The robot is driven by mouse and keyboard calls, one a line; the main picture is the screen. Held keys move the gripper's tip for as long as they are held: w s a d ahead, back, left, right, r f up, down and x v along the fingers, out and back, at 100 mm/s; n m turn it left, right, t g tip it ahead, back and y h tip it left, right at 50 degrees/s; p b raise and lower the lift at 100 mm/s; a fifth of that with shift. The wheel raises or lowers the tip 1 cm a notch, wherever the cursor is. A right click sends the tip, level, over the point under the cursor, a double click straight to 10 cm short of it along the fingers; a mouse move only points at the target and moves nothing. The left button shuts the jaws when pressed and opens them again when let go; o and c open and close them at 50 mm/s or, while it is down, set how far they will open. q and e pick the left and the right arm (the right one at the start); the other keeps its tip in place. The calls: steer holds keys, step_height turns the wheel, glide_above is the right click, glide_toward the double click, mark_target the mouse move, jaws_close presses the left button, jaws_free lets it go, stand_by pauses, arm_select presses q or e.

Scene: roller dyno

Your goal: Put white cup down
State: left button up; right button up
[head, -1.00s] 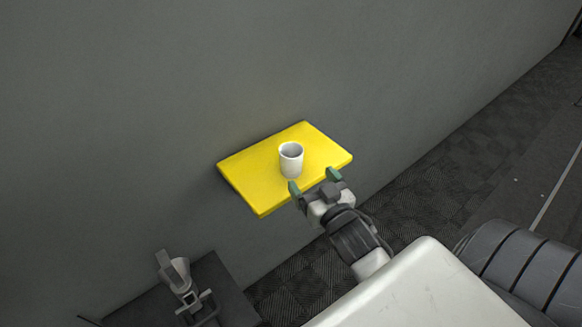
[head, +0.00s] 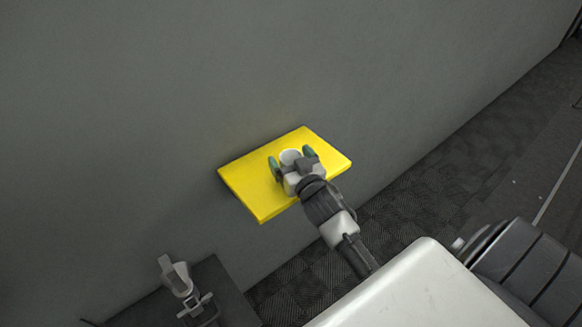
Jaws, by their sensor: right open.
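The white cup (head: 289,156) stands upright on the yellow shelf (head: 250,192) on the wall. My right gripper (head: 291,161) is at the cup, with its green-tipped fingers open, one on each side of it. The gripper body hides the cup's lower near side, and only its rim and upper part show. I cannot tell whether a finger touches the cup. My left gripper is not in view.
The grey wall runs behind the shelf. The shelf's left part and far right corner are bare. A grey metal device (head: 180,283) stands on a dark box (head: 232,297) at lower left. Dark floor lies below.

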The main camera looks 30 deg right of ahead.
steer(key=c, duration=1)
steer(key=shift+c, duration=0.2)
steer(key=shift+r, duration=0.15)
steer(key=shift+r, duration=0.65)
steer(key=s+d+r, duration=0.6)
steer(key=s+r, duration=0.4)
steer(key=s+a+f+n+y, duration=0.1)
steer(key=a+f, duration=0.3)
steer(key=a, duration=0.5)
steer(key=s+a+f+y, duration=0.1)
steer(key=s+a+f, duration=0.3)
steer(key=a, duration=0.6)
steer(key=shift+a+f+n+y+b, duration=0.2)
steer(key=shift+n+y+b, duration=0.1)
steer(key=shift+n+y, duration=0.1)
